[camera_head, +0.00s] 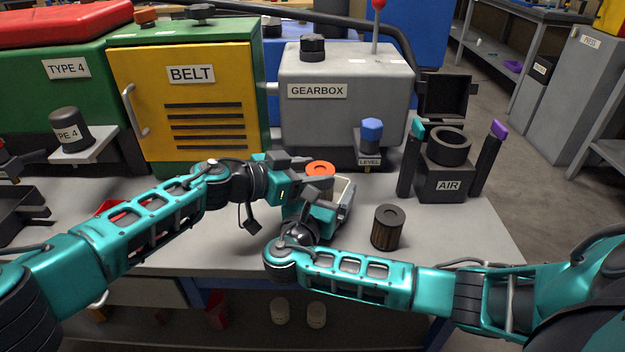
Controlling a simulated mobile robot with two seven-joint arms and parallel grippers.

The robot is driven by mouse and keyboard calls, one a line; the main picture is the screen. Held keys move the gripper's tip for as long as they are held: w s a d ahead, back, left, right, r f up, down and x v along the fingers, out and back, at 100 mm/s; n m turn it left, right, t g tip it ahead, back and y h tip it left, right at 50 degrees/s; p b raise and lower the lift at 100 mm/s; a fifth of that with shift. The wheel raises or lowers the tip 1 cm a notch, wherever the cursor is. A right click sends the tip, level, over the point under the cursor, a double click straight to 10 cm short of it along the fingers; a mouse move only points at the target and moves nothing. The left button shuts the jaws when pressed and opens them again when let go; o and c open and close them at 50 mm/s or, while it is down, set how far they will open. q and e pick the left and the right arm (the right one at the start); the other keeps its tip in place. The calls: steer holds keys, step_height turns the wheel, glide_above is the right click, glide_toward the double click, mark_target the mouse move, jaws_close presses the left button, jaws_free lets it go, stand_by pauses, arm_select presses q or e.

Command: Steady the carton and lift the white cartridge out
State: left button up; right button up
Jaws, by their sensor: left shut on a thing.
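An open pale carton (345,194) stands mid-bench, its near and left sides mostly hidden by my grippers. A round cartridge with an orange ring top (320,168) shows at the carton's back left. Its body is largely hidden, so I cannot see how deep it sits. My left gripper (316,172) reaches in from the left and is shut on this cartridge, with its fingers around the upper part. My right gripper (321,216) is at the carton's near side. Its fingers are largely hidden, and I cannot tell if they grip the wall.
A dark brown pleated filter (387,228) stands right of the carton. Behind are the grey gearbox (345,115), a blue-capped level plug (371,133) and the yellow belt cabinet (188,100). The dark air housing (446,178) stands at right. The front-right bench is clear.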

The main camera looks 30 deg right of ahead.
arm_select(q)
step_height(320, 180, up, 9)
steer(key=shift+f, duration=0.1)
arm_select(e)
steer(key=o, duration=0.6)
steer(key=shift+o, duration=0.2)
steer(key=v, duration=1.2)
arm_select(q)
steer(key=shift+a, duration=0.15)
arm_select(e)
steer(key=shift+a, duration=0.15)
